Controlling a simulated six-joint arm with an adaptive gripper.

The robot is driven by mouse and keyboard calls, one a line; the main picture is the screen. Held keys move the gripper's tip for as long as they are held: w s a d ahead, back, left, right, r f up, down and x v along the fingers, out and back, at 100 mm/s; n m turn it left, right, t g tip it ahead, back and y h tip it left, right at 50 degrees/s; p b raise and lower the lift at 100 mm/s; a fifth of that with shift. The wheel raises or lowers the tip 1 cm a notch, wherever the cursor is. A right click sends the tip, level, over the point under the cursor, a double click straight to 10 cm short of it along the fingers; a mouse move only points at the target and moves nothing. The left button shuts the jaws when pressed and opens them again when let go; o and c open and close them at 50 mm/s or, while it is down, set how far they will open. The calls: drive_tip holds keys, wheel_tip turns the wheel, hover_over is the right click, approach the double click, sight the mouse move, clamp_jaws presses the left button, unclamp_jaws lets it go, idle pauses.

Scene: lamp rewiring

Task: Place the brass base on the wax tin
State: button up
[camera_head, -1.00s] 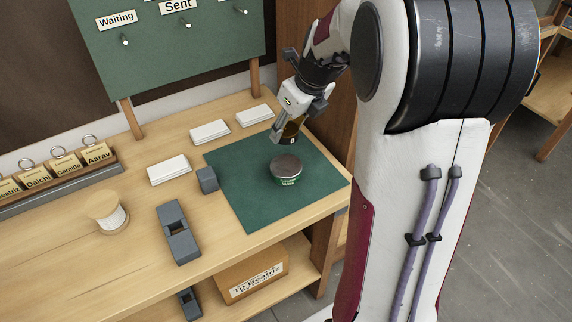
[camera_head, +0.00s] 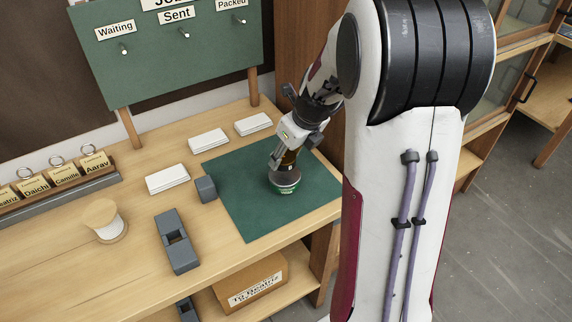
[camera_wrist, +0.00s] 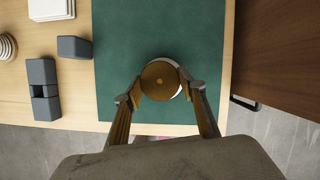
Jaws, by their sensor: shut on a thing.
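My gripper (camera_head: 281,165) is shut on the brass base (camera_head: 289,158), directly above the tin in the head view. In the wrist view the brass base (camera_wrist: 160,80) is a round golden disc between the two fingertips, with a sliver of the tin's pale lid (camera_wrist: 177,64) showing behind it. Whether the base touches the lid or hovers just above it cannot be told. The gripper hides much of the lid.
A grey block (camera_head: 205,189) stands at the mat's left edge. White card stacks (camera_head: 167,179) lie behind. A grey slotted holder (camera_head: 177,241) and a spool (camera_head: 107,221) are to the left. The mat around the tin is clear.

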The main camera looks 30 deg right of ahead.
sight(289, 160)
drive_tip(key=shift+f, duration=1.85)
drive_tip(key=shift+f, duration=0.15)
drive_tip(key=o, duration=1.4)
drive_tip(key=shift+v, duration=1.25)
drive_tip(key=v, duration=0.9)
drive_tip(key=shift+r, duration=0.4)
